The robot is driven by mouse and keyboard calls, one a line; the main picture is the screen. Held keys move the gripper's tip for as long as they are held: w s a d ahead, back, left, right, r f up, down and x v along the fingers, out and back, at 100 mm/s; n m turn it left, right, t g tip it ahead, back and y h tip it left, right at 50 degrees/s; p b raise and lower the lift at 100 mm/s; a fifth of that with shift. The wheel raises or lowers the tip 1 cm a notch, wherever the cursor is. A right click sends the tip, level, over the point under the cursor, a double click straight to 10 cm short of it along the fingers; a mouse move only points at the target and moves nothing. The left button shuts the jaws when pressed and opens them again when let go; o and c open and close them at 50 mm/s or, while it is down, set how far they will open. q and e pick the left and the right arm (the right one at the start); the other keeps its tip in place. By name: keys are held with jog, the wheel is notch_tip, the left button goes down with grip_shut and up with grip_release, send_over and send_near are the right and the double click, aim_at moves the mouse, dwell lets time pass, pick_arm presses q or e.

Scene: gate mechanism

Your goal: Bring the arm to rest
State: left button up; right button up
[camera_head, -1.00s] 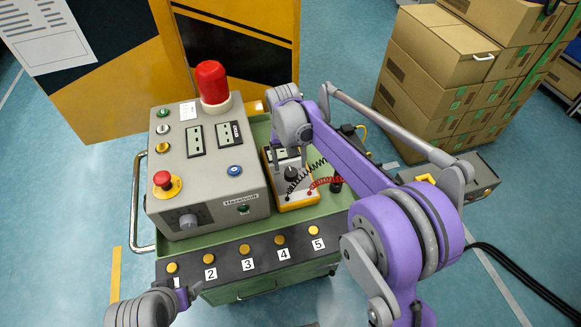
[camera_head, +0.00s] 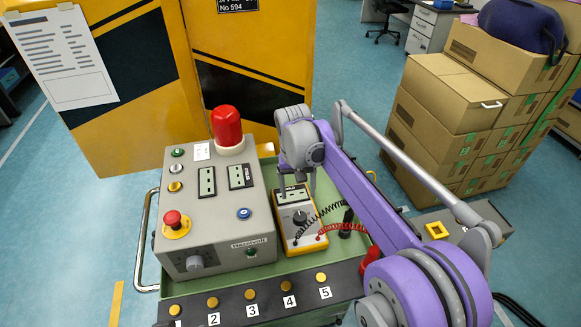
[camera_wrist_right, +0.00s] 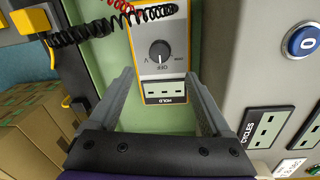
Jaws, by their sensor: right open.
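My right arm (camera_head: 350,195) is purple and grey and reaches from the lower right over the green cart (camera_head: 375,265). My right gripper (camera_head: 297,183) hangs at the far end of the arm, above the top end of a yellow multimeter (camera_head: 297,222). In the right wrist view the gripper (camera_wrist_right: 158,78) is open, its two fingers apart on either side of the multimeter's display end (camera_wrist_right: 165,92). Nothing is held between them. I cannot tell how high the fingertips are above the meter. My left gripper is out of view.
A grey control box (camera_head: 212,215) with a red beacon (camera_head: 227,128) stands close left of the gripper. Numbered buttons (camera_head: 250,294) line the cart's front. Yellow gate panels (camera_head: 130,125) stand behind. Stacked cardboard boxes (camera_head: 455,130) stand at the right, with open blue floor between.

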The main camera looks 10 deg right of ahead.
jog(key=s+d+r+t+p, duration=0.1)
jog(key=s+r+p, duration=0.1)
jog(key=s, duration=0.5)
jog(key=s+d+r+t+p, duration=0.1)
jog(key=s+d+r+t, duration=0.1)
jog(key=s, duration=0.5)
jog(key=s+f+n+t+p, duration=0.1)
jog(key=s+f, duration=0.3)
jog(key=s, duration=0.8)
jog(key=shift+s+d+n+t+y+p, duration=0.25)
jog(key=shift+d+n+t+y+p, duration=0.2)
jog(key=shift+t+p, duration=0.25)
